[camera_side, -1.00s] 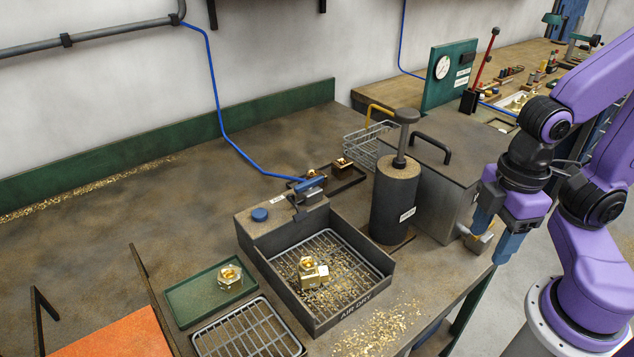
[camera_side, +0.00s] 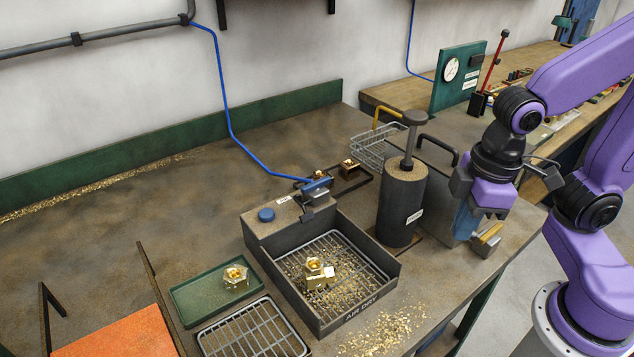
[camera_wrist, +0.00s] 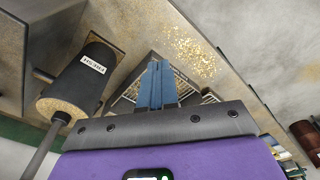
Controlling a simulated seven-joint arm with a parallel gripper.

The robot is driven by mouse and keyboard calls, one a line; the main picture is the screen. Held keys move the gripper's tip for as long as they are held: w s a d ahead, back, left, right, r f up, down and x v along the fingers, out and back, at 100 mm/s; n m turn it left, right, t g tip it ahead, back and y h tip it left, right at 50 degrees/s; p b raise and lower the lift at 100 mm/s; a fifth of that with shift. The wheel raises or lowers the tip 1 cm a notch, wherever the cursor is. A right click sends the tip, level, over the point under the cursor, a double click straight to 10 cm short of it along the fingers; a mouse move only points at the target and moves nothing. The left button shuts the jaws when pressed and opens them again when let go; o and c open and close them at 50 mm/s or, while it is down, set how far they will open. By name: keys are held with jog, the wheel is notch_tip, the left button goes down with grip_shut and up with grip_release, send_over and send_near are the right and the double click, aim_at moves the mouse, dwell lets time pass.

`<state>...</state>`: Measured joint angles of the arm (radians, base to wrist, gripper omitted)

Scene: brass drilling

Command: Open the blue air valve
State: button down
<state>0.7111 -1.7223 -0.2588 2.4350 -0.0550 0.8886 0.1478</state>
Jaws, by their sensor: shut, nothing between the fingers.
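The blue air valve (camera_side: 317,184) is a small blue lever on top of the grey block at the back of the air-dry tray (camera_side: 375,300). A blue hose runs to it from the wall pipe. Its exact angle is hard to tell. My gripper (camera_side: 462,235) is to the right of the valve, beyond the black cylinder and in front of the grey box, apart from the valve. In the wrist view its two blue fingers (camera_wrist: 157,70) are together and empty, with part of the tray's grating behind them. I cannot make out the valve in the wrist view.
The black cylinder (camera_side: 402,205) with its upright plunger stands between my gripper and the valve. A blue round button (camera_side: 266,215) sits left of the valve. A brass part (camera_side: 318,273) lies on the grating, another (camera_side: 236,275) in the green tray.

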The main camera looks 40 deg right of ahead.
aim_at(316, 188)
jog(key=w+a+r+m+t, duration=0.1)
jog(key=w+a+m, duration=0.3)
jog(key=w, duration=0.6)
jog(key=w+a+r+m+t, duration=0.2)
jog(key=w+m, duration=0.4)
jog(key=w, duration=0.4)
jog(key=shift+a+r+t, duration=0.3)
jog(key=shift+a+r, duration=0.25)
jog(key=shift+a, duration=0.75)
jog(key=w+f, duration=0.2)
jog(key=f, duration=0.1)
jog(key=w+f, duration=0.2)
jog(key=f, duration=0.1)
jog(key=w+f, duration=0.3)
jog(key=shift+f, duration=0.2)
jog(key=shift+w, duration=0.4)
